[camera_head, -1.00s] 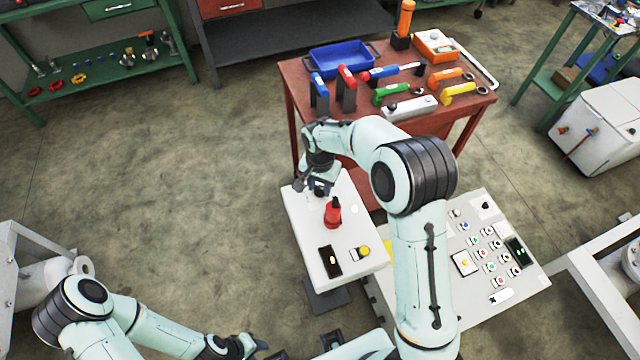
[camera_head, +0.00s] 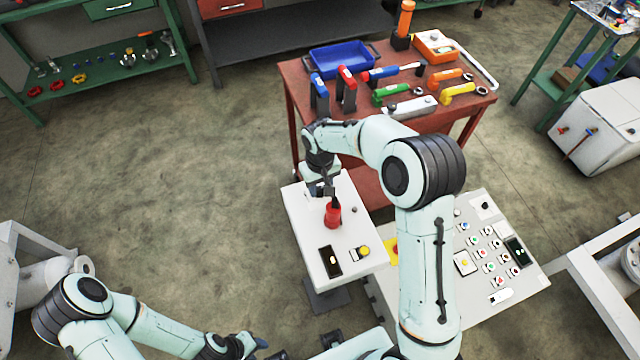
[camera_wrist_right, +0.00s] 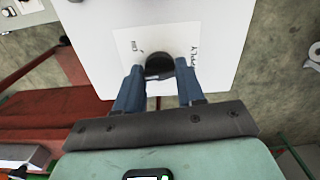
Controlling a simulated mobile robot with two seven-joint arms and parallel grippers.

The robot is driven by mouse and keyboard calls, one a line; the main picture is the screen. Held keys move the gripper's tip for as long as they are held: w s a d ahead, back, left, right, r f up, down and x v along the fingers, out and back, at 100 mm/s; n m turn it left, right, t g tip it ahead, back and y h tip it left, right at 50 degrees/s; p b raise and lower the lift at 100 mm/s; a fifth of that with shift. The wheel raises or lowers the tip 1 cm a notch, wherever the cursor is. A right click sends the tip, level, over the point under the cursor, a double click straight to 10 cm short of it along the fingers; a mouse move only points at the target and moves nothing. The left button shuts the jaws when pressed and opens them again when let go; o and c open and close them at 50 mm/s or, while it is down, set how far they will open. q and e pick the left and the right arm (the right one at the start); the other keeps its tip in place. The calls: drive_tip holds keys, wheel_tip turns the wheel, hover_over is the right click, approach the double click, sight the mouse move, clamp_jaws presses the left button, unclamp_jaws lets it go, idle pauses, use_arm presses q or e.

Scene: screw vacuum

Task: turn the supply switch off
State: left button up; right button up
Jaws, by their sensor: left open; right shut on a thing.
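The white control box (camera_head: 306,232) stands in front of the red table, with a black switch knob at its far end. In the right wrist view, the black knob (camera_wrist_right: 159,64) sits on a white label plate (camera_wrist_right: 126,46) with small print I cannot fully read. My right gripper (camera_wrist_right: 160,82) is shut on this knob, one blue finger on each side. In the head view my right gripper (camera_head: 321,190) is at the far end of the box top and hides the knob. My left gripper (camera_head: 254,343) is open and empty at the bottom, away from the box.
A red part with a black top (camera_head: 333,216) stands on the box close to my right gripper. A dark indicator (camera_head: 329,261) and a yellow button (camera_head: 363,252) are nearer. A button panel (camera_head: 478,290) lies to the right. The red table (camera_head: 296,88) behind holds tools.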

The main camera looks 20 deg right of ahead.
sight(320, 188)
drive_tip(key=n, duration=0.4)
use_arm(q)
drive_tip(key=shift+w+r+p, duration=0.4)
drive_tip(key=shift+w+r, duration=0.05)
drive_tip(key=shift+r, duration=0.1)
use_arm(e)
drive_tip(key=shift+n, duration=2.1)
drive_tip(key=o, duration=1)
drive_tip(key=shift+o, duration=0.2)
use_arm(q)
drive_tip(key=shift+w+r+p, duration=0.5)
drive_tip(key=shift+r, duration=0.15)
use_arm(e)
wheel_tip(320, 188, up, 14)
drive_tip(key=shift+f, duration=0.25)
